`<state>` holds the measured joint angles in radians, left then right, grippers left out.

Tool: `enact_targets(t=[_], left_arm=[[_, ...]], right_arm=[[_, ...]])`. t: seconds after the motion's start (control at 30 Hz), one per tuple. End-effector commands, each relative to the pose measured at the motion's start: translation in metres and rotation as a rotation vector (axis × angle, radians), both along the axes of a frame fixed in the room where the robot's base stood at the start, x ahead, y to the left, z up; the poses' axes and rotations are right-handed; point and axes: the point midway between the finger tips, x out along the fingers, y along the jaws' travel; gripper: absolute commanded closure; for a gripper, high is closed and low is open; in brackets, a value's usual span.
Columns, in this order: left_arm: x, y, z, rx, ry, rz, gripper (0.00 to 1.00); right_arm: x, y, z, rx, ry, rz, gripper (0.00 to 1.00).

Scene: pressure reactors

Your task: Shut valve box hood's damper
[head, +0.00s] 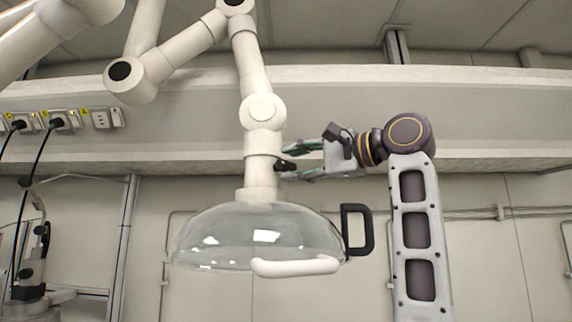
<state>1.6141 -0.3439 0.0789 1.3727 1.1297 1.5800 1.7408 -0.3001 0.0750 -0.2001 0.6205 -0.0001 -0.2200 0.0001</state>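The valve box hood is a clear dome (215,240) hanging from a white jointed duct (262,140). The damper's small black handle (285,165) sticks out from the right side of the duct, above the dome. I cannot read the damper's position clearly.
The hood has a black handle (357,230) at its right and a white bar (295,267) at its front rim. White duct arms (165,65) run overhead to the left. Sockets with plugs (62,121) are on the left wall beam. The space right of my arm is clear.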

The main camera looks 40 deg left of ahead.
Motion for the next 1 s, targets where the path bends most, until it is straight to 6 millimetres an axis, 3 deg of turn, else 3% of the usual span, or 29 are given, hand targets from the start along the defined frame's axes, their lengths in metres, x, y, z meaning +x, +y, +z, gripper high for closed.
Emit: enact_targets(t=[0.3,0.67,1.0], left_arm=[[-0.002,0.028,0.0,0.0,0.001,0.001,0.61],[-0.003,0.031,0.0,0.0,0.001,0.0,0.61],[-0.003,0.031,0.0,0.0,0.001,0.0,1.0]], right_arm=[[0.0,-0.006,0.004,-0.006,0.0,0.002,0.6],[0.0,-0.007,0.004,-0.007,-0.001,0.002,0.6],[0.0,-0.006,0.004,-0.006,0.0,0.002,0.6]])
